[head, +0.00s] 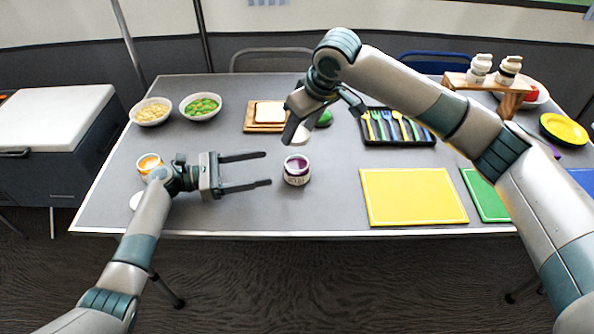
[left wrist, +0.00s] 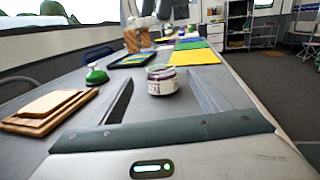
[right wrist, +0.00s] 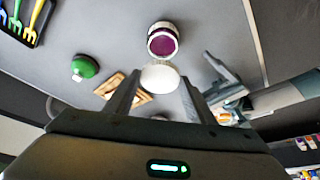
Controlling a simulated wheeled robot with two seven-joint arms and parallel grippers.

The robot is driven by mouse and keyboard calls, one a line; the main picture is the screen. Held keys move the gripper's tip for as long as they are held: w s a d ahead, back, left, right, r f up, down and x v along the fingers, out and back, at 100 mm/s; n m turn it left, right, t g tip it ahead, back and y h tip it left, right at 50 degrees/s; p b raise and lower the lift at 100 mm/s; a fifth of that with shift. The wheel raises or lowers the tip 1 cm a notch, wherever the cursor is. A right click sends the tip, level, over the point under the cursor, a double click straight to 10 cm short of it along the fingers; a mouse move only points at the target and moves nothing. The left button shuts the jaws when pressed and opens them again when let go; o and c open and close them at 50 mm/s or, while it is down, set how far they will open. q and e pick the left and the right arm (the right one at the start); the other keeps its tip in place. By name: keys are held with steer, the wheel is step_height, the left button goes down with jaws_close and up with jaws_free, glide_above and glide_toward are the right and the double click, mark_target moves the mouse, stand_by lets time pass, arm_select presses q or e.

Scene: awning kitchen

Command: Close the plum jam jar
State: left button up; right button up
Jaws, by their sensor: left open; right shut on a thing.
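The plum jam jar (head: 297,172) stands upright and open on the table, its purple contents showing; it also shows in the left wrist view (left wrist: 162,84) and from above in the right wrist view (right wrist: 162,42). My left gripper (head: 268,168) is open just left of the jar, its fingers pointing at it, the jar beyond the tips. My right gripper (head: 308,128) is shut on a round white lid (right wrist: 160,78), held behind the jar and apart from it. In the head view the lid (head: 302,138) is partly hidden by a finger.
An orange jam jar (head: 149,164) stands behind my left wrist, with a white disc (head: 136,200) near it. A green bell (left wrist: 96,75), a bread board (head: 252,127) and a cutlery tray (head: 408,141) lie farther back. A yellow mat (head: 412,196) lies right of the plum jar.

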mark_target(296, 165)
arm_select(q)
steer(key=x, duration=1)
steer(key=shift+d, duration=0.2)
steer(key=shift+c, duration=0.2)
steer(key=c, duration=1.5)
arm_select(e)
steer(key=shift+f, duration=2.55)
